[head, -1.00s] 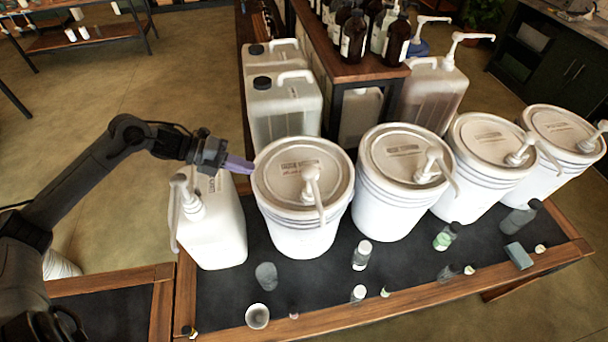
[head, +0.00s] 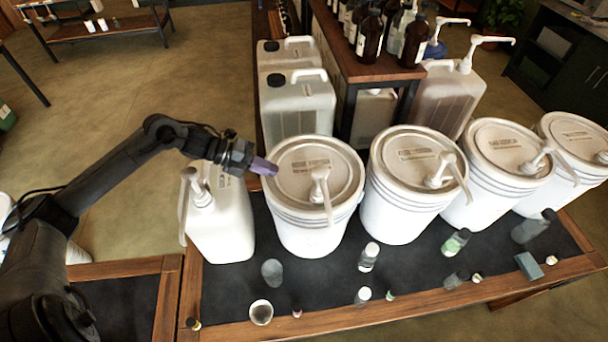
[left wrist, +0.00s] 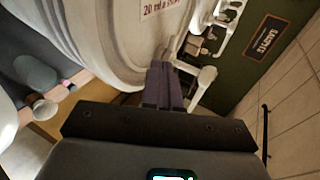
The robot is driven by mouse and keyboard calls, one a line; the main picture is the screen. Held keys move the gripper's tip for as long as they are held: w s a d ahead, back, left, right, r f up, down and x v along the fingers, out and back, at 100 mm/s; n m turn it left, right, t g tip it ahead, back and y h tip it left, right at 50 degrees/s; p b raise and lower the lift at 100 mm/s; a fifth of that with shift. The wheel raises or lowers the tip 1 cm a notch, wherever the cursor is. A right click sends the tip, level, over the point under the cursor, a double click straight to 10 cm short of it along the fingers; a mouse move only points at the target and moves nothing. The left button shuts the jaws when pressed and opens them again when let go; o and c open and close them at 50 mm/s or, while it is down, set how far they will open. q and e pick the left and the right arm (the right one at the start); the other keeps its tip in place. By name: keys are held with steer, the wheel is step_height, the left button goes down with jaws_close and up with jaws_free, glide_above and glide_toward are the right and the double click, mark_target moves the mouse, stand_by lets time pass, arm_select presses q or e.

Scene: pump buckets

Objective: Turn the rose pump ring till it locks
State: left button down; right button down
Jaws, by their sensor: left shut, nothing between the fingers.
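Several white lidded buckets stand in a row, each with a white pump on its lid; their printed labels are too small to read in the head view, so I cannot tell which is rose. The leftmost bucket (head: 305,230) has its pump (head: 320,187) right of the lid's middle, with the ring at its base unclear. My left gripper (head: 267,167) is shut and empty at this lid's left rim; I cannot tell whether it touches. In the left wrist view, its purple fingers (left wrist: 163,86) are together beside a white lid, with a white spout (left wrist: 207,74) beyond them. My right gripper is out of view.
A white jug with a pump (head: 222,225) stands close below my left gripper. Clear canisters (head: 298,105) and a shelf of brown bottles (head: 372,35) stand behind.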

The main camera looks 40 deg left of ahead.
mark_target(304, 185)
arm_select(q)
steer(key=p+x, duration=0.1)
steer(key=x, duration=0.2)
steer(key=r+p+x, duration=0.1)
steer(key=x, duration=0.4)
steer(key=shift+w+d+r+p, duration=0.1)
steer(key=shift+w+d+p, duration=0.3)
steer(key=shift+d, duration=0.15)
steer(key=shift+w+d+f, duration=0.2)
steer(key=shift+w+d, duration=0.25)
steer(key=shift+d, duration=0.1)
